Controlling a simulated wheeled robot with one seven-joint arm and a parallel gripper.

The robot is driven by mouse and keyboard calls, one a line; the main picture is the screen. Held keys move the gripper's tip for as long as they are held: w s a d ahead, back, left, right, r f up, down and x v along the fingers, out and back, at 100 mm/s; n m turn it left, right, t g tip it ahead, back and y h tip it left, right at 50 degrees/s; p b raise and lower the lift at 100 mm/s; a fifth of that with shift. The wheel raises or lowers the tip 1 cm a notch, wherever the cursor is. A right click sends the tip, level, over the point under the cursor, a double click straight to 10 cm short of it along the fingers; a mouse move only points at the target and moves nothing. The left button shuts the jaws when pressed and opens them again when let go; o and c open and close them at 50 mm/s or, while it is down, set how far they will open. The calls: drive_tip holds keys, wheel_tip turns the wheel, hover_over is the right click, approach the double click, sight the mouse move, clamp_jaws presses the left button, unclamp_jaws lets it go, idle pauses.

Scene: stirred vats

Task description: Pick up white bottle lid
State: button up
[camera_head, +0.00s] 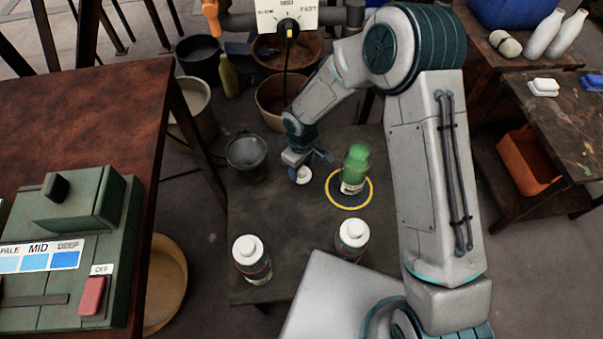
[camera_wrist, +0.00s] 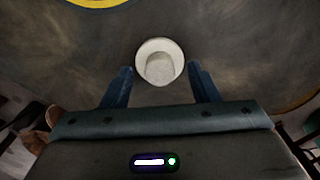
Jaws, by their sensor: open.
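The white bottle lid (camera_head: 303,176) lies on the dark low table (camera_head: 300,215), just left of the yellow ring. In the wrist view the lid (camera_wrist: 160,62) is a round white disc with a raised middle, just ahead of and between the fingertips. My gripper (camera_head: 308,163) is right above and beside the lid, partly covering it in the head view. In the wrist view its two blue fingers (camera_wrist: 158,78) are apart with nothing held between them.
A green bottle (camera_head: 355,169) stands inside the yellow ring (camera_head: 337,201), close to the right of my gripper. Two white-capped bottles (camera_head: 251,259) (camera_head: 352,239) stand at the table's near side. A dark bucket (camera_head: 246,158) is to the left. A green control box (camera_head: 75,255) sits on the left table.

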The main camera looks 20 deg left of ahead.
drive_tip(key=shift+f, duration=0.2)
drive_tip(key=c, duration=1)
drive_tip(key=shift+r, duration=0.1)
drive_tip(key=shift+c, duration=0.2)
